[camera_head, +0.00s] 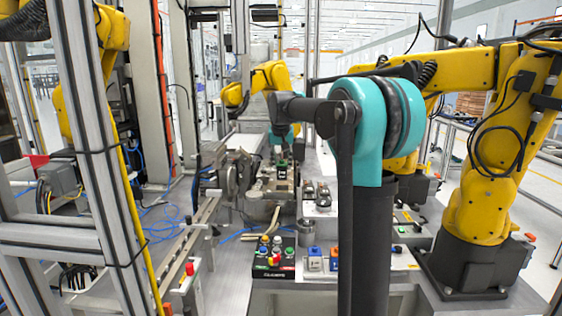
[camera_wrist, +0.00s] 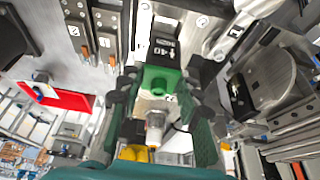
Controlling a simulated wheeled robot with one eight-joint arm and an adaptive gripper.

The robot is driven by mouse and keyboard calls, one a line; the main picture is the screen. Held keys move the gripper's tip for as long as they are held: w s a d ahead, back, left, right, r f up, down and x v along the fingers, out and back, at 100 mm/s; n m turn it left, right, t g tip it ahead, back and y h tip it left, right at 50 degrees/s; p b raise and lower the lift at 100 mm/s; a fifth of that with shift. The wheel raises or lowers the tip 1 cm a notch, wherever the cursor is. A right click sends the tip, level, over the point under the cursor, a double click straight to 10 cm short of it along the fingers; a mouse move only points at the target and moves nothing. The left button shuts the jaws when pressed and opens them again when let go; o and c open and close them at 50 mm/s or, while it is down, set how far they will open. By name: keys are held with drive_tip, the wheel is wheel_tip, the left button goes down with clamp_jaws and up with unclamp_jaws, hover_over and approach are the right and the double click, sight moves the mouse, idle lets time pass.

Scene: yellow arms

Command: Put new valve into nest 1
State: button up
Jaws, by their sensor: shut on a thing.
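In the wrist view my gripper (camera_wrist: 160,98) is shut on a valve (camera_wrist: 158,80), with a dark finger and green pad on each side. The valve has a green block, a pale metal fitting near the camera and a black labelled part at its far end. Number labels stand on metal fixtures beyond it, but I cannot tell surely which fixture is nest 1 (camera_wrist: 203,21). In the head view my gripper (camera_head: 282,165) hangs small beyond my teal arm joint, over the fixture area. The contact between valve and fixture is hidden there.
A button box (camera_head: 275,262) with coloured buttons stands at the front of the bench. A yellow robot arm (camera_head: 487,175) stands at the right. A metal conveyor rail (camera_head: 200,225) runs along the left.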

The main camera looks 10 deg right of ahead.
sight(282, 179)
drive_tip(key=shift+f, duration=3.3)
drive_tip(key=shift+f, duration=0.45)
drive_tip(key=o, duration=1.3)
drive_tip(key=v, duration=1.2)
